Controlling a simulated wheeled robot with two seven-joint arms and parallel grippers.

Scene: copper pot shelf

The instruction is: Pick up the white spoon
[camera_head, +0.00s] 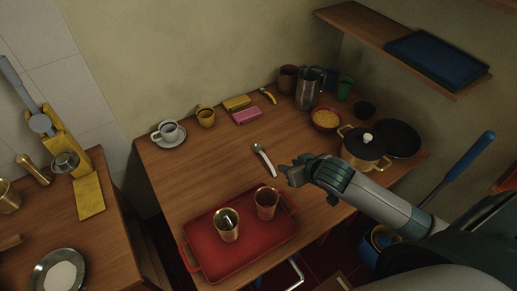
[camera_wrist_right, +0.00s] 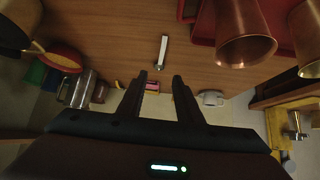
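The white spoon (camera_head: 265,160) lies flat on the wooden table, behind the red tray. Its handle points toward the front right in the head view. My right gripper (camera_head: 290,174) is just right of the spoon's handle, apart from it. In the right wrist view the spoon (camera_wrist_right: 163,50) shows beyond the fingertips. The two fingers of my right gripper (camera_wrist_right: 160,78) are spread, with nothing between them. My left gripper is not in view.
The red tray (camera_head: 192,255) holds two copper cups (camera_head: 227,232) in front. A brass pot (camera_head: 363,153) is at right, below a wooden shelf (camera_head: 365,30). Table left of the spoon is clear.

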